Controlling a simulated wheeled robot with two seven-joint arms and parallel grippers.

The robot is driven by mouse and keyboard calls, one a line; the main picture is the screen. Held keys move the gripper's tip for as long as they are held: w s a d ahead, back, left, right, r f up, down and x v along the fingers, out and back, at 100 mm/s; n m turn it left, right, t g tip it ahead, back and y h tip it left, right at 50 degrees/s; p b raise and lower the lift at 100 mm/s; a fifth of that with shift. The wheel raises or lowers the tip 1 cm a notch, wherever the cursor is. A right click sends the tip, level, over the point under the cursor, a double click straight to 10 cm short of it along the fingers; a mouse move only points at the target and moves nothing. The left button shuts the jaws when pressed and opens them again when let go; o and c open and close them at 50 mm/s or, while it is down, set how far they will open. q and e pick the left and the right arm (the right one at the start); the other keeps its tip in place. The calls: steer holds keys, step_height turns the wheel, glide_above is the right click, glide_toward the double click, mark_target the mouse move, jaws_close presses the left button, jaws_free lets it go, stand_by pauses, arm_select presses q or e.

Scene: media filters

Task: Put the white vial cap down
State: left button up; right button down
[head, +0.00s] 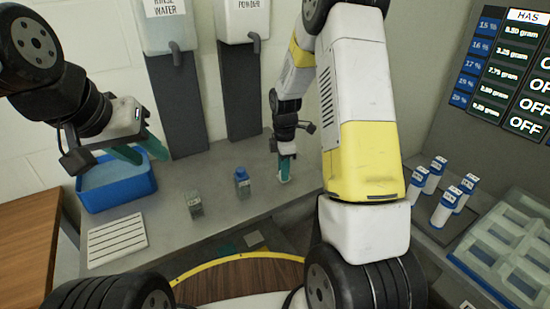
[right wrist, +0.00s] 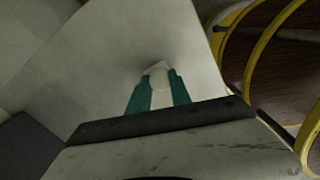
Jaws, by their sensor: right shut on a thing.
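The white vial cap (right wrist: 158,76) shows in the right wrist view between the teal fingertips of my right gripper (right wrist: 158,86), which is shut on it. A pale grey surface lies beyond it. In the head view my right gripper (head: 284,174) points down at the grey counter, right of the blue-topped vial; the cap is too small to make out there, and I cannot tell whether it touches the counter. A grey vial (head: 194,203) and a blue-topped vial (head: 242,181) stand on the counter. My left gripper (head: 140,154) is open and empty over the blue basin.
The blue basin (head: 119,203) stands at the left, with a white slatted rack (head: 117,240) in front. Two dispensers (head: 164,28) (head: 243,18) stand behind. Several blue-and-white bottles (head: 445,207) and a pale tray (head: 508,205) are at the right. Counter between the vials and right gripper is clear.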

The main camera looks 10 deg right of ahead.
steer(key=shift+f, duration=0.15)
steer(key=c, duration=1.2)
jaws_free()
steer(key=s+r+m+t, duration=0.1)
steer(key=s+r+m, duration=0.1)
steer(key=r, duration=0.8)
steer(key=s+r+m, duration=0.2)
steer(key=s+r, duration=0.1)
steer(key=r, duration=0.6)
steer(key=s+r+m+t, duration=0.1)
steer(key=s+r+m, duration=0.2)
steer(key=s, duration=0.3)
steer(key=s+a+r+m+t+y, duration=0.1)
steer(key=s+r+m+t, duration=0.1)
steer(key=s+m, duration=0.4)
steer(key=s+a+r+m+t+y, duration=0.1)
steer(key=s+r+m+t, duration=0.1)
steer(key=s, duration=0.5)
steer(key=shift+s+r+m, duration=0.15)
steer(key=shift+r+m, duration=0.7)
steer(key=shift+m, duration=0.55)
